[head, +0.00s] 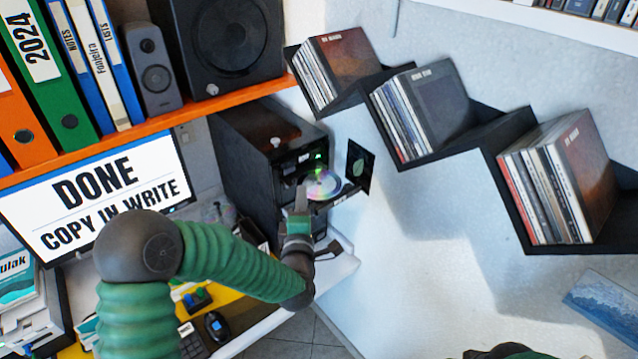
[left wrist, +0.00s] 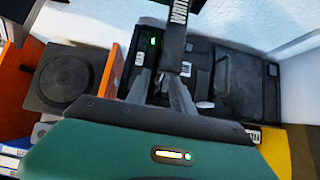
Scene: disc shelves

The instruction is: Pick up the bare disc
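The bare disc (head: 323,184) is shiny and silvery. It lies at the opened tray of a black disc tower (head: 262,150), whose green light (left wrist: 153,41) also shows in the left wrist view. My left gripper (head: 301,197) is just left of the disc in the head view, close to the tray; I cannot tell if it touches. In the left wrist view its two fingers (left wrist: 160,82) stand apart with a gap between them, beside a dark strip with white lettering (left wrist: 180,30). The disc is not clearly seen there. My right gripper is not in view.
A black square with a green mark (head: 360,167) stands upright right of the disc. Stepped black wall shelves (head: 480,130) hold cased discs. An orange shelf (head: 215,104) with binders and speakers is above the screen (head: 100,200). A mouse (head: 216,327) lies on the desk.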

